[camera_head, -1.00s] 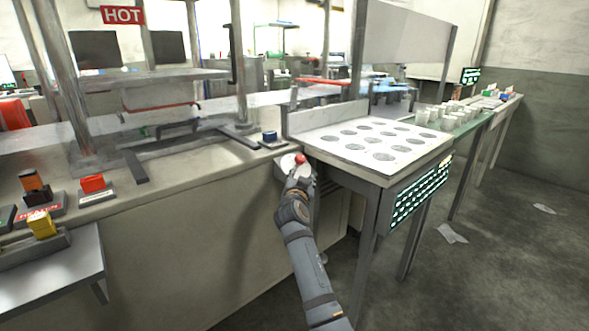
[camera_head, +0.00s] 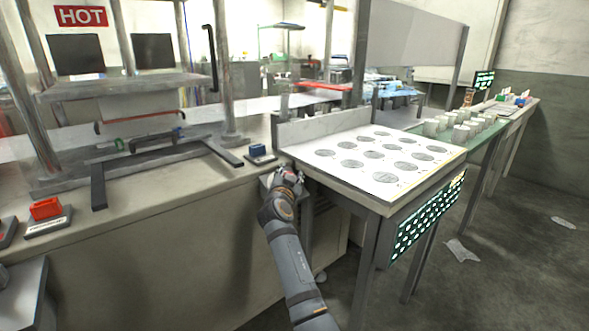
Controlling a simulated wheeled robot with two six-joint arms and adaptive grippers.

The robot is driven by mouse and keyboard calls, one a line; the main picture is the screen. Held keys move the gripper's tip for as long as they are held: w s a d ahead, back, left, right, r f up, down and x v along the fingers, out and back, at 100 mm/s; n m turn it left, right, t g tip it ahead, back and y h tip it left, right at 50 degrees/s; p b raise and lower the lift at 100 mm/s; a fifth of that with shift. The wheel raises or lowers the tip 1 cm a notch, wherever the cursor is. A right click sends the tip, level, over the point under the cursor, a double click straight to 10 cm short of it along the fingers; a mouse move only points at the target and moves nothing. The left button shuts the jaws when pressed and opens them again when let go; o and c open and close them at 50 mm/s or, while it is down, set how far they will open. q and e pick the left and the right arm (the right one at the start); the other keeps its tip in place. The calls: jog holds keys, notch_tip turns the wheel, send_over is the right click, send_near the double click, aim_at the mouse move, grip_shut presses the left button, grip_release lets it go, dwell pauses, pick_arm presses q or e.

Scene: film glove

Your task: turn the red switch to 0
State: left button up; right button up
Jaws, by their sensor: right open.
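A small red knob (camera_head: 291,171) sits on the side of the grey bench, beside the corner of the white table with grey circles. It is mostly hidden behind my right gripper (camera_head: 286,178). The gripper's fingers are at the knob, and I cannot tell whether they touch it. The gripper is open. The knob's markings and setting cannot be seen. Another red switch, a block on a dark labelled base (camera_head: 46,209), sits on the bench top at the far left; its label is too small to read. My left gripper is not in view.
A blue switch (camera_head: 258,152) sits on the bench top just behind my right gripper. The white table (camera_head: 330,150) with grey circles stands to the right. White cups (camera_head: 460,130) stand on a glass table beyond. A HOT sign (camera_head: 81,16) hangs upper left. Paper lies on the floor.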

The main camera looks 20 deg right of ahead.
jog(key=shift+r, duration=0.1)
jog(key=shift+c, duration=1)
grip_shut()
